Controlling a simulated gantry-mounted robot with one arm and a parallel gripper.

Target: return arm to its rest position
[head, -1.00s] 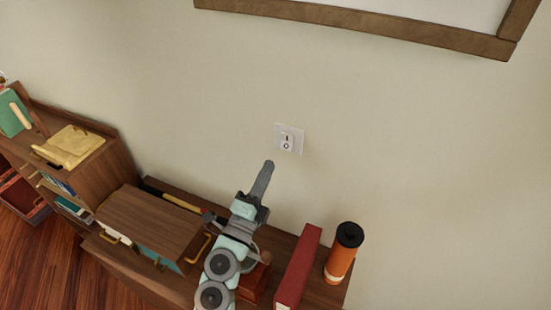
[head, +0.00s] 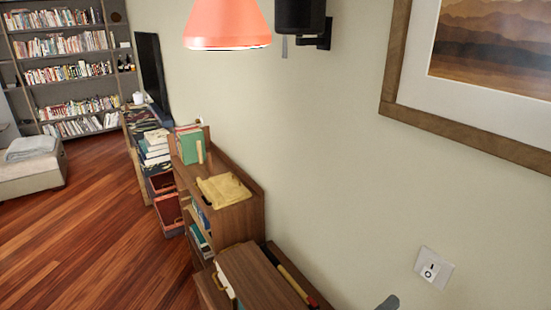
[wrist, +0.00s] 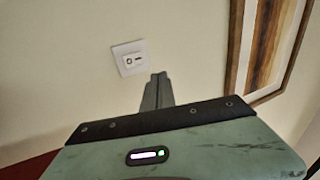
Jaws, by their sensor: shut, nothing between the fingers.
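My gripper shows in the wrist view (wrist: 157,92), its grey fingers together with nothing between them. They point toward the cream wall, just below and right of a white wall switch (wrist: 130,59) in that picture, and look apart from it, though the gap is hard to judge. In the head view only a grey fingertip (head: 389,302) shows at the bottom edge, below and left of the switch (head: 433,268). The rest of my arm is out of that view.
A framed picture (head: 480,140) hangs on the wall at right. A low wooden shelf (head: 255,275) and a taller one with a yellow cloth (head: 223,190) stand along the wall. A red lamp (head: 228,25) hangs above. The wooden floor (head: 95,220) at left is open.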

